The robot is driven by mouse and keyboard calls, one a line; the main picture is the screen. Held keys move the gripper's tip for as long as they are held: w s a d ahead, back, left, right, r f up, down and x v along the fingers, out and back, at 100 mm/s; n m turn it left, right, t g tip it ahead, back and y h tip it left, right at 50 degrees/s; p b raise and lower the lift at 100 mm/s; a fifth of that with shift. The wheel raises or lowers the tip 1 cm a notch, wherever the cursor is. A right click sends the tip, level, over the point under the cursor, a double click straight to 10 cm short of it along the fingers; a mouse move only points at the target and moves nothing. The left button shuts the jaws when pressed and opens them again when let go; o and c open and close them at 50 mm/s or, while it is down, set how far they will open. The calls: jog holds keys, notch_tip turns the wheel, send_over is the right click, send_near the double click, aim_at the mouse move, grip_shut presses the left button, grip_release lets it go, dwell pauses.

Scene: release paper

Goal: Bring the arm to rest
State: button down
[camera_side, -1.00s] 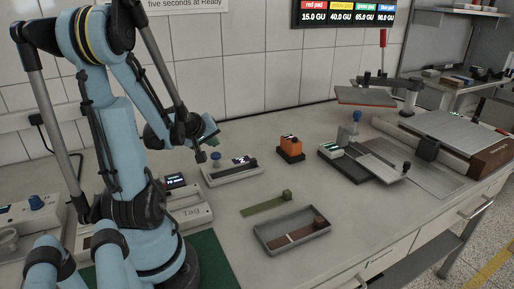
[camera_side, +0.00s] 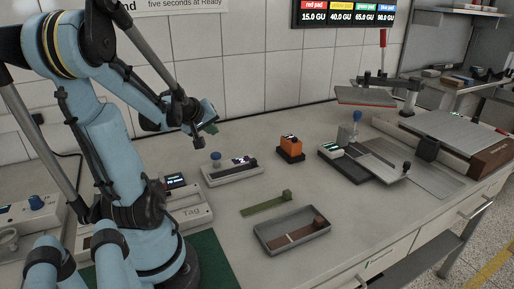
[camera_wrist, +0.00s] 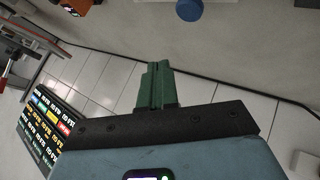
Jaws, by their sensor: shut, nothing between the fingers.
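My gripper (camera_side: 211,127) has green fingers and hangs in the air above the back of the bench, near the tiled wall. In the wrist view its green fingers (camera_wrist: 157,72) are pressed together with nothing between them. The gripper is apart from everything on the bench. A grey device with a blue knob (camera_side: 216,156) and a small display stands below it.
A grey tray (camera_side: 263,243) with a brown strip and a green strip (camera_side: 262,205) lie in front. An orange device (camera_side: 290,146) stands mid-bench, with a plate instrument (camera_side: 372,166) to its right. Bench between is clear.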

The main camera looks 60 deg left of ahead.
jog(key=w+d+m+h, duration=0.3)
jog(key=d+m, duration=0.5)
jog(key=d, duration=0.7)
jog(key=w+d+r+m+h, duration=0.1)
jog(key=w+d+m+h, duration=0.2)
jog(key=d+m, duration=0.6)
jog(key=d, duration=0.7)
jog(key=shift+w+d+r, duration=0.2)
jog(key=shift+w+d, duration=0.1)
jog(key=shift+w, duration=0.1)
jog(key=shift+a, duration=0.1)
jog(key=s+a+n+g+y, duration=0.1)
jog(key=s+a+y, duration=0.1)
jog(key=a, duration=0.8)
jog(key=s+a+r+n+g+y, duration=0.1)
jog(key=s+a+y, duration=0.1)
jog(key=a, duration=0.8)
jog(key=s+a+r+n+g+y, duration=0.1)
jog(key=a+y, duration=0.3)
jog(key=a, duration=0.7)
jog(key=shift+s+r+n, duration=0.2)
jog(key=shift+s+n, duration=0.2)
jog(key=shift+s, duration=0.2)
